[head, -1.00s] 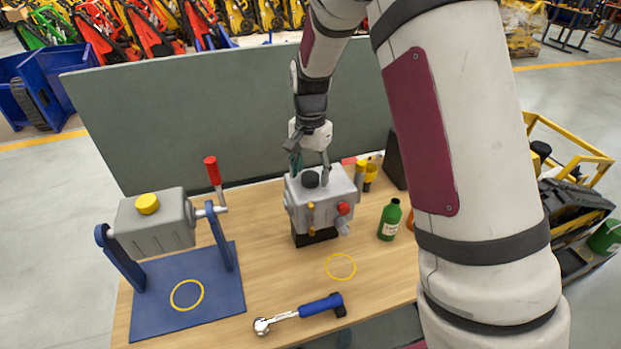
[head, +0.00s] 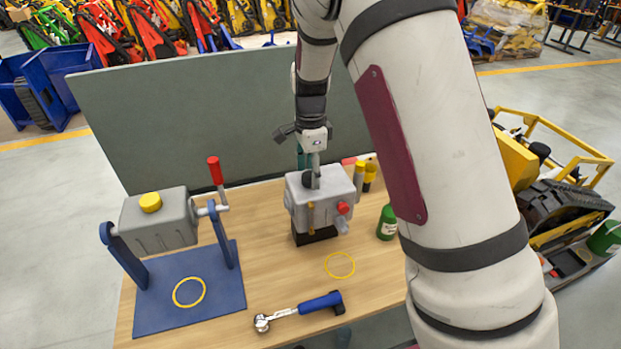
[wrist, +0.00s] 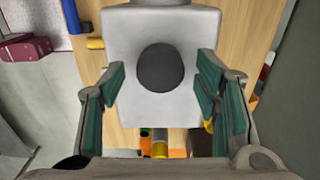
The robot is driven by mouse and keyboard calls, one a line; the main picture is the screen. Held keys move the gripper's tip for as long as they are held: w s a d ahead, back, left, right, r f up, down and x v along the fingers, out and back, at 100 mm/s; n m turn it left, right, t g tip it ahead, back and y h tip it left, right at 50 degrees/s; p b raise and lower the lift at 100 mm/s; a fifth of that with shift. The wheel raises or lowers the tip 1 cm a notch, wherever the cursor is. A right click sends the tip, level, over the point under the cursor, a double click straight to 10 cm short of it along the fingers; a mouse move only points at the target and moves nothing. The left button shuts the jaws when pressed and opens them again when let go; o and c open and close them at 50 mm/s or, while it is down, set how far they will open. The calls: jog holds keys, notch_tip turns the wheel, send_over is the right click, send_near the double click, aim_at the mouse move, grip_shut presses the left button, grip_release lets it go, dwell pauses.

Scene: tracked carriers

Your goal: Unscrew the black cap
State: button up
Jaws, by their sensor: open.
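The black cap (head: 309,180) sits on top of the grey gearbox housing (head: 325,196), which stands on a dark block on the table. My gripper (head: 312,172) is right above the housing, pointing down, and partly hides the cap in the head view. In the wrist view the round cap (wrist: 160,67) lies between the green-padded fingers of my gripper (wrist: 163,85). The fingers are open, with a clear gap on both sides of the cap. I cannot tell the exact height of the fingertips against the cap.
A second grey housing (head: 160,222) with a yellow cap hangs in a blue stand at left. A blue-handled ratchet (head: 300,311) lies at the front. A green bottle (head: 387,223) and yellow cylinders stand right of the housing. A grey-green panel (head: 220,115) stands behind.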

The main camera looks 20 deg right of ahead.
jog(key=c, duration=1)
jog(key=n, duration=0.7)
jog(key=shift+n, duration=1.4)
jog(key=shift+f, duration=0.1)
jog(key=n, duration=0.4)
jog(key=shift+b, duration=0.3)
jog(key=n, duration=0.5)
jog(key=shift+n, duration=0.4)
